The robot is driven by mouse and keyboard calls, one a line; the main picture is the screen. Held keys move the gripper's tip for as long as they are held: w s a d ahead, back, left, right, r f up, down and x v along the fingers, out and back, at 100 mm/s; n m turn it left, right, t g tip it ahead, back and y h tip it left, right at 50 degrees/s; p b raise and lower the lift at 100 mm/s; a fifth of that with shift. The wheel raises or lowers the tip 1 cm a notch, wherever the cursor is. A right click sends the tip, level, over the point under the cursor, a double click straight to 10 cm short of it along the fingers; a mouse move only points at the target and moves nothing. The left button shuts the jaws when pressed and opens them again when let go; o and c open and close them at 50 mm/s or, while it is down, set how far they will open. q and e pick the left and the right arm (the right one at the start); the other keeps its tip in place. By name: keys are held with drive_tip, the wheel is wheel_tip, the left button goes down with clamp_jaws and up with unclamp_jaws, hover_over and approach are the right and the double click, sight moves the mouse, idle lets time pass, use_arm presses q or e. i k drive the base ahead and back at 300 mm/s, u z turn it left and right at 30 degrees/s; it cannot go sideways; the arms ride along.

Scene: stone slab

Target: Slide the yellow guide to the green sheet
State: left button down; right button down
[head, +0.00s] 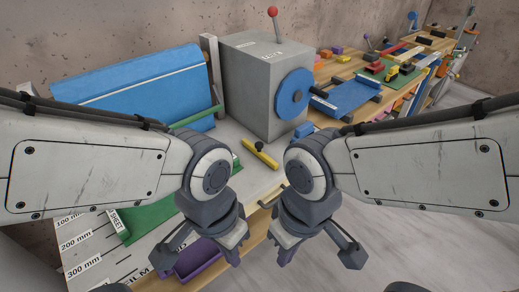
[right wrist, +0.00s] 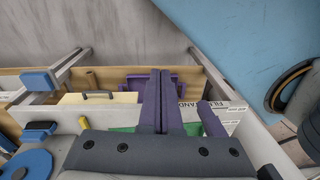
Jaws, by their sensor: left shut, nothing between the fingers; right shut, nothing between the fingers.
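The yellow guide (head: 260,153) is a short bar with a black knob, lying on the grey slab in front of the grey box. The green sheet (head: 150,220) lies at the left of the slab, partly hidden behind my left arm, with a "SHEET" label at its left end. My left gripper (head: 234,256) is shut and empty, in front of the slab near the purple tray and apart from the guide. My right gripper (head: 284,256) is shut and empty, nearer the viewer than the guide. Its purple fingers (right wrist: 160,100) fill the middle of the right wrist view.
A grey box (head: 255,80) with a blue wheel and red-knobbed lever stands behind the guide. A blue panel (head: 140,88) leans at the back left. A purple tray (head: 190,262) is at the front edge. A cluttered wooden bench (head: 375,85) extends back right.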

sight(259, 150)
drive_tip(key=k, duration=0.55)
drive_tip(key=z, duration=0.5)
drive_tip(key=i, duration=0.7)
drive_tip(key=u, duration=0.5)
drive_tip(key=i, duration=0.7)
drive_tip(key=u, duration=0.7)
